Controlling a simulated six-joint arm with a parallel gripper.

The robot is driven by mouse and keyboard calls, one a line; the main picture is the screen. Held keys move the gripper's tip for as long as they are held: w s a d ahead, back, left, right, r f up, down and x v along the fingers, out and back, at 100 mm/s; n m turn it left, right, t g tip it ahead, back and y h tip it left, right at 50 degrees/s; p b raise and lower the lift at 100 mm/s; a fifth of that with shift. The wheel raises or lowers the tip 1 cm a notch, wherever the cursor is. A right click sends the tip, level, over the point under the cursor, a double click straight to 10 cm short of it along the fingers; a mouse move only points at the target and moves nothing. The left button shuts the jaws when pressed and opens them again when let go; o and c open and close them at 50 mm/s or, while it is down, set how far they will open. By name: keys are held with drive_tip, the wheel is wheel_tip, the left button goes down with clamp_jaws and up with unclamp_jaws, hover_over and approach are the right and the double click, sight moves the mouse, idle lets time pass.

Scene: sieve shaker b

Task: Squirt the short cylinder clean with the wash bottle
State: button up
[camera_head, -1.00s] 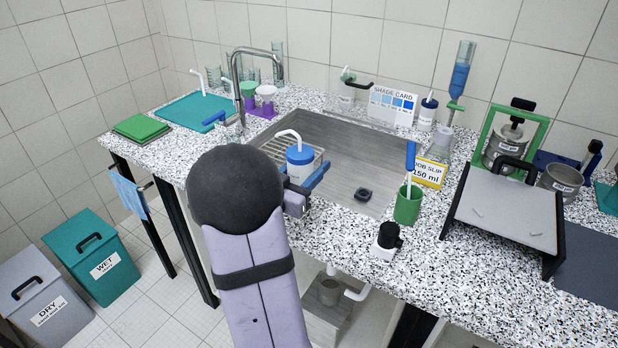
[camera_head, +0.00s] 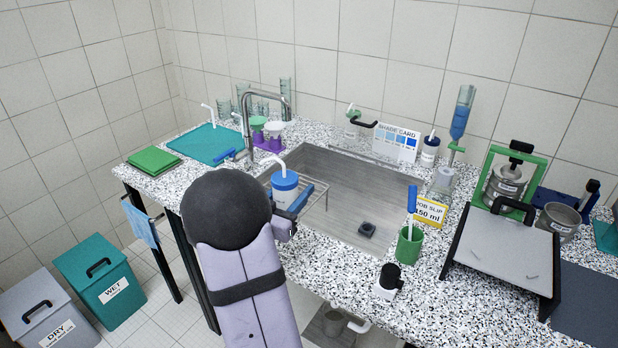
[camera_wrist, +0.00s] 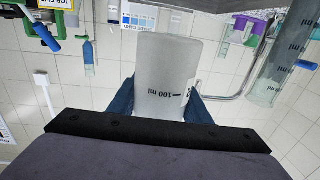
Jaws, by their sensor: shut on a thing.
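My gripper (camera_head: 289,198) is shut on the wash bottle (camera_head: 284,181), which has a blue cap and a bent white spout. It holds the bottle over the left part of the sink. In the wrist view the bottle (camera_wrist: 163,70) is a pale body marked 100 ml, clasped between blue fingers (camera_wrist: 122,101). Several clear glass cylinders stand at the back left behind the tap, among them a lower one (camera_head: 224,108) and a taller one (camera_head: 286,90). I cannot tell for sure which is the short cylinder. My arm hides part of the counter's front.
The tap (camera_head: 268,96) arches behind the bottle. A green cup (camera_head: 408,246) stands right.

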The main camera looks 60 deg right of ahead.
drive_tip(key=w+d+r+m+g+p, duration=0.1)
drive_tip(key=w+r+p, duration=0.2)
drive_tip(key=w+r, duration=0.1)
drive_tip(key=shift+w+d+g, duration=0.3)
drive_tip(key=shift+w+d, duration=0.1)
drive_tip(key=shift+w, duration=0.45)
drive_tip(key=shift+r, duration=0.1)
drive_tip(key=shift+f+b, duration=1.75)
drive_tip(key=shift+f, duration=0.75)
drive_tip(key=shift+c, duration=0.7)
